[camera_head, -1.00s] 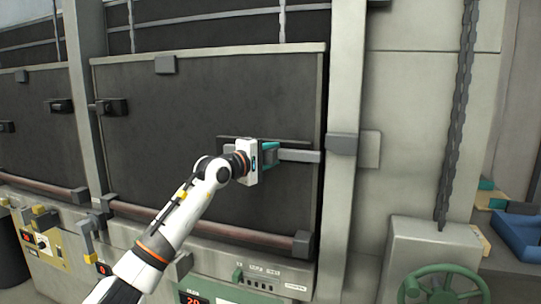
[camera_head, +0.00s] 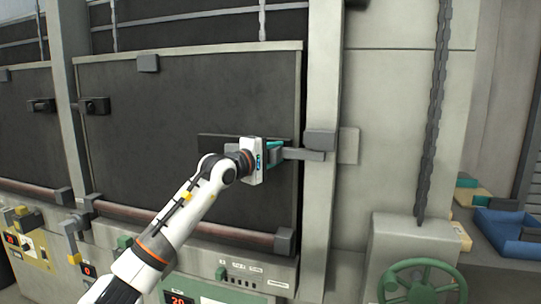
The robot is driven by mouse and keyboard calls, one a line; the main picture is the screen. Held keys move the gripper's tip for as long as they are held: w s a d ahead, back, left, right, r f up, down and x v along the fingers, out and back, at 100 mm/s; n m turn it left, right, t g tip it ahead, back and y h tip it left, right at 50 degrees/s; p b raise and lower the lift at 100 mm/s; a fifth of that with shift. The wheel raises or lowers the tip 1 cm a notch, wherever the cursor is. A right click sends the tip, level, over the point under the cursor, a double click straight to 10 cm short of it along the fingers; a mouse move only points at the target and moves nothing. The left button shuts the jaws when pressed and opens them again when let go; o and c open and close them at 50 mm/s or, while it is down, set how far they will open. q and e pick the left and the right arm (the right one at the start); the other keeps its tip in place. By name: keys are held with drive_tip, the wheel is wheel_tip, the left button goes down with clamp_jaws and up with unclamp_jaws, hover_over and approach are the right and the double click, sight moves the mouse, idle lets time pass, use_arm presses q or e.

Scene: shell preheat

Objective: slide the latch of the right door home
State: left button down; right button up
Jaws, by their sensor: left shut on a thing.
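The right door (camera_head: 190,110) is a large dark panel in a light frame and looks shut against the post (camera_head: 320,80). Its latch is a grey bar (camera_head: 303,154) on a dark backing plate (camera_head: 218,142). My left gripper (camera_head: 276,153), with teal fingers, is shut on the latch near its handle. The bar reaches past the door's right edge and over the post. Its end lies at the lower part of the grey keeper block (camera_head: 320,139); I cannot tell how deep it sits. My right gripper is not in view.
A rail (camera_head: 190,222) runs along the door's bottom. Below it is a control panel (camera_head: 240,278) with a red display. A green handwheel (camera_head: 420,282) stands at lower right, under a hanging chain (camera_head: 430,130). A blue tray (camera_head: 508,228) lies at far right.

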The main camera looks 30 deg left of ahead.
use_arm(q)
drive_tip(key=c, duration=1.3)
unclamp_jaws()
drive_tip(key=shift+d+f, duration=0.15)
drive_tip(key=o, duration=0.4)
drive_tip(key=shift+w+d, duration=0.1)
drive_tip(key=shift+d, duration=0.05)
drive_tip(key=shift+s+a, duration=0.3)
drive_tip(key=shift+s, duration=0.1)
drive_tip(key=s+b, duration=0.1)
drive_tip(key=s, duration=0.2)
drive_tip(key=s+a+b, duration=0.1)
drive_tip(key=s+b, duration=0.1)
drive_tip(key=s, duration=0.2)
drive_tip(key=s+b, duration=0.2)
drive_tip(key=s, duration=0.2)
drive_tip(key=shift+a, duration=0.2)
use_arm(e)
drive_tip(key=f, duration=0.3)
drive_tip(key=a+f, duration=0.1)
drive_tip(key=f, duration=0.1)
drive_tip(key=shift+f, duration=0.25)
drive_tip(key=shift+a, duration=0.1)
